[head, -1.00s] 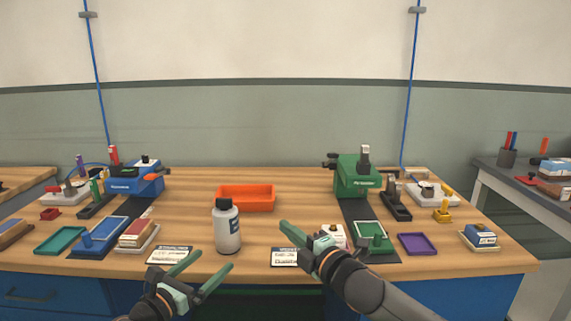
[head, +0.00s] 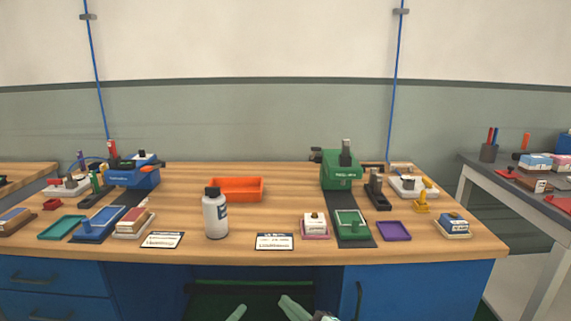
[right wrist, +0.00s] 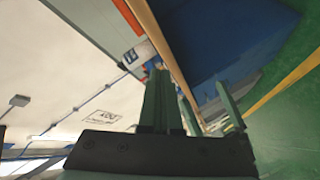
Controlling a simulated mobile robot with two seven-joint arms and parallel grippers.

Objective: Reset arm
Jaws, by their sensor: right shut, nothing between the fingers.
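My right gripper (head: 292,305) shows at the bottom edge of the head view, below the workbench's front edge. Its green fingers are shut with nothing between them. In the right wrist view its fingers (right wrist: 158,100) stand close together and empty. Only one green fingertip of my left gripper (head: 237,312) shows at the bottom of the head view, left of the right gripper. The rest of it is cut off, so its opening is hidden.
The wooden workbench (head: 285,210) carries a white bottle (head: 215,217), an orange tray (head: 236,189), a blue machine (head: 133,177), a green machine (head: 341,170), several small trays and two label cards. A grey side table (head: 480,174) stands at the right.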

